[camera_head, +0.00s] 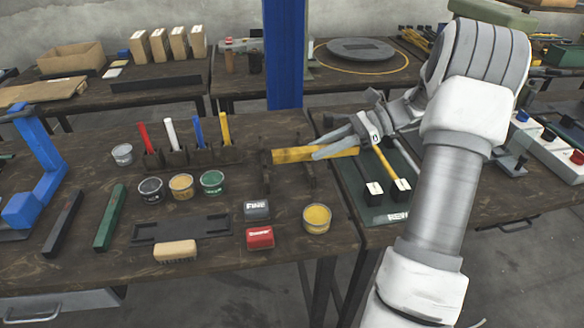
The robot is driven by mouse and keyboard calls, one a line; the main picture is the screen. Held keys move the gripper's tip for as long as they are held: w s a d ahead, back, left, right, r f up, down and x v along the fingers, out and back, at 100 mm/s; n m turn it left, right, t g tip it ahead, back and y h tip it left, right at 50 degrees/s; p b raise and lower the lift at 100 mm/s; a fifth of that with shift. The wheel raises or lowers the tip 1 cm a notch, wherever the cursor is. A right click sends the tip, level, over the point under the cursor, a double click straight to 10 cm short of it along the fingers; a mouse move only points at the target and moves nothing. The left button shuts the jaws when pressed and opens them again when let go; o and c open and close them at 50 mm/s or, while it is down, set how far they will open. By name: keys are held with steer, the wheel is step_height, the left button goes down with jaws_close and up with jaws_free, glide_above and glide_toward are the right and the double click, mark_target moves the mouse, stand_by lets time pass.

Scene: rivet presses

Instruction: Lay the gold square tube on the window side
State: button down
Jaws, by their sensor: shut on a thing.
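The gold square tube (292,155) is a yellow bar lying roughly level across two dark upright supports (307,173) on the right part of the near bench. My gripper (322,146) reaches in from the right and is shut on the tube toward its right end. Its grey fingers cover part of the tube. I cannot tell whether the tube still touches the supports. No window or marked window side can be made out.
A green mat (352,170) with tagged tools lies right of the supports. A blue column (285,55) stands behind. Tins, brushes, a red block (260,237) and a grey block (256,209) crowd the bench front. A dark tray (180,229) lies left.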

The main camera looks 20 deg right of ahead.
steer(key=shift+w+a+f+b, duration=0.5)
steer(key=shift+w+a+f, duration=0.15)
steer(key=shift+w+f, duration=0.75)
steer(key=shift+w+a+f+b, duration=0.6)
steer(key=shift+w+f, duration=0.5)
steer(key=shift+f, duration=0.55)
steer(key=shift+w+a+f+b, duration=0.4)
steer(key=shift+w+a+f, duration=0.35)
steer(key=shift+w+f, duration=0.65)
steer(key=shift+s+f, duration=0.15)
steer(key=shift+f, duration=0.05)
steer(key=shift+f, duration=0.35)
steer(key=c, duration=0.6)
jaws_free()
steer(key=shift+r, duration=0.2)
steer(key=p+v, duration=0.2)
steer(key=v, duration=1)
steer(key=shift+r, duration=0.25)
